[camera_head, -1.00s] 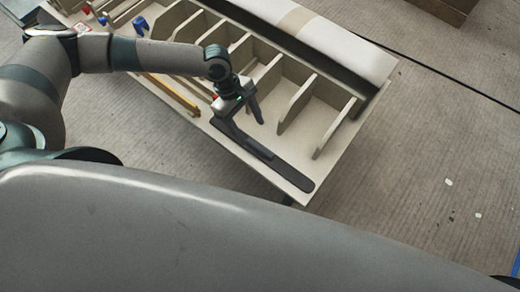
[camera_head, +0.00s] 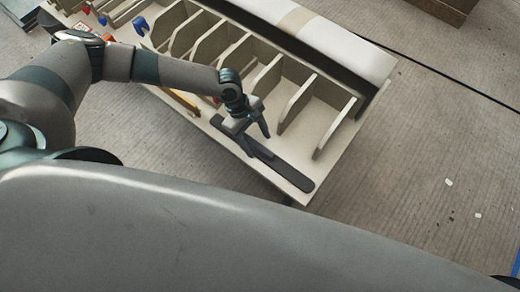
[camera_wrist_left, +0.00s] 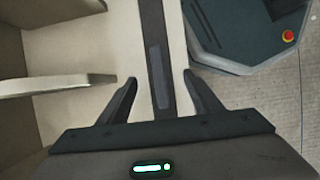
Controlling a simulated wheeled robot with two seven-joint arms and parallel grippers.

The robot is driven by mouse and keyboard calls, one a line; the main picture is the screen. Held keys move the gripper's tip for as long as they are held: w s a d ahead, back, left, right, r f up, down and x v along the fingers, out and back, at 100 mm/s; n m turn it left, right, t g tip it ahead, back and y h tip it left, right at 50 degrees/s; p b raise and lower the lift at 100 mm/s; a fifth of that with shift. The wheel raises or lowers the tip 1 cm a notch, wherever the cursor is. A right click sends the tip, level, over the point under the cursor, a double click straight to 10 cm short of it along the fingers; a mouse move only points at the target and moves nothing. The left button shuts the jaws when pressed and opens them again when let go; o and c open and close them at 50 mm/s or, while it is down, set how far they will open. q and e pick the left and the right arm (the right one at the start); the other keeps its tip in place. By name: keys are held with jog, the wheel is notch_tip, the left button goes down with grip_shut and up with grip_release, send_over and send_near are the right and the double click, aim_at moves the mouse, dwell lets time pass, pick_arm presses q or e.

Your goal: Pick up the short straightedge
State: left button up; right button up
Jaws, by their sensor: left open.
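The short straightedge (camera_head: 288,171) is a long dark flat bar with a raised grip strip along its middle. It lies along the near edge of the pale divided bench. My left gripper (camera_head: 258,143) is over the bar, with its fingers pointing down. In the left wrist view the open fingers (camera_wrist_left: 160,80) stand on either side of the straightedge (camera_wrist_left: 153,28), with gaps between it and both fingers. I cannot tell the exact height of the fingertips above the bench. My right gripper is not in view.
The pale bench (camera_head: 262,183) has upright dividers (camera_head: 297,103) just behind the straightedge. A yellow-orange stick (camera_head: 184,101) lies to the left. A white roll (camera_head: 340,50) runs along the back. Blue clamp-like pieces (camera_head: 140,25) are at the far left. Open floor lies to the right.

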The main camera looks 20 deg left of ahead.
aim_at(259, 147)
pick_arm(q)
jog(key=shift+x, duration=2.05)
jog(key=shift+w+a, duration=0.15)
jog(key=c, duration=1.4)
